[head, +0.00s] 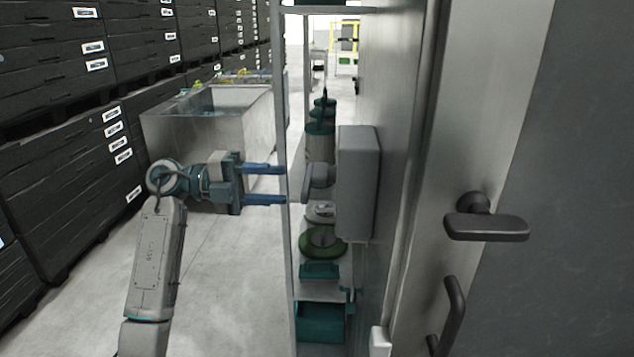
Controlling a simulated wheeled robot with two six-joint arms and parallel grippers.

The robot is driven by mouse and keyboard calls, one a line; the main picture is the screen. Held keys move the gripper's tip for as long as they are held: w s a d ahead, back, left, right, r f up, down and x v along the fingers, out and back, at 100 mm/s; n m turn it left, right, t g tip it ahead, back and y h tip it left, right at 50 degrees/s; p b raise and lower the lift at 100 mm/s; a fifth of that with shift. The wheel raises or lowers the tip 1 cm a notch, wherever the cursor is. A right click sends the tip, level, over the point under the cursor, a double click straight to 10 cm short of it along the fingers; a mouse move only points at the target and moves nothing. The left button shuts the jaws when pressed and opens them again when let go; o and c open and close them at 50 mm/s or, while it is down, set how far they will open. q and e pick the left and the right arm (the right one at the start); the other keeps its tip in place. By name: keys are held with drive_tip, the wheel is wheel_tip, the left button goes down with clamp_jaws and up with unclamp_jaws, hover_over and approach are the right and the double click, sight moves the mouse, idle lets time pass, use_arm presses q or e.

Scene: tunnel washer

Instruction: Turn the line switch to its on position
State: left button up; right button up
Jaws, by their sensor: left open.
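The line switch is a grey box (359,185) on the side of the metal cabinet wall, with a grey rotary handle (318,182) sticking out from its left face. I cannot tell from here which position the handle is in. My left gripper (284,184) is open and empty, its two blue fingers level and pointing right. It is left of the handle, with a thin upright metal post between them in the picture. The fingertips end at the post and appear apart from the handle. My right gripper is not in view.
A thin metal post (288,240) stands between the gripper and the switch. A cabinet door with a dark handle (487,227) is at the right. A metal tub (220,125) stands behind my left arm. Stacked black crates (75,150) line the left. The floor between is clear.

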sight(311, 185)
use_arm(q)
drive_tip(key=d+p, duration=0.2)
drive_tip(key=d, duration=0.5)
drive_tip(key=shift+d+r, duration=0.1)
drive_tip(key=shift+d, duration=0.1)
drive_tip(key=shift+d+p, duration=0.35)
drive_tip(key=shift+d, duration=0.2)
drive_tip(key=c, duration=0.9)
clamp_jaws()
